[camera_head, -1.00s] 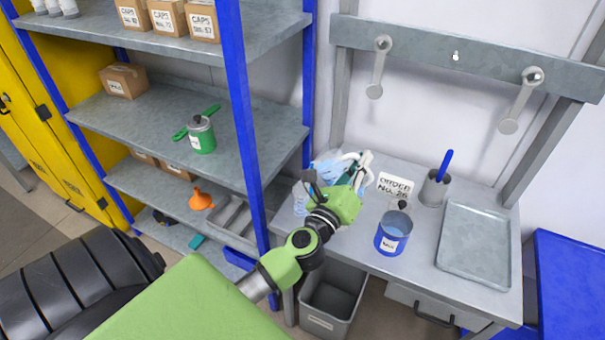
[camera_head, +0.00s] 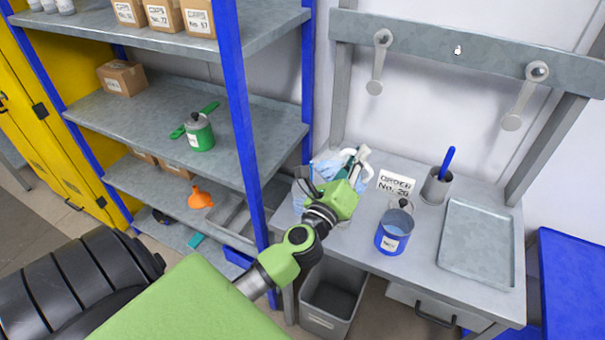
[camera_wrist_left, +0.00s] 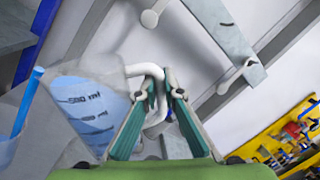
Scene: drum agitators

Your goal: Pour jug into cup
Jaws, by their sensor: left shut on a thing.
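The clear jug (camera_wrist_left: 88,100), with blue liquid, millilitre marks and a white handle, is at the left of the left wrist view. In the head view the jug (camera_head: 325,168) is at the bench's left end, partly hidden by my left gripper (camera_head: 350,180). My left gripper (camera_wrist_left: 163,95) is shut on the jug's handle. I cannot tell whether the jug touches the bench. A blue cup (camera_head: 392,240) with a white label stands upright on the bench, right of the gripper and apart from it. My right gripper is out of view.
An order card (camera_head: 396,184) and a grey holder (camera_head: 436,188) with a blue-handled tool stand behind the cup. A metal tray (camera_head: 478,245) lies at the right. The shelf's blue post (camera_head: 243,120) rises left of my arm. A grey bin (camera_head: 333,298) sits below.

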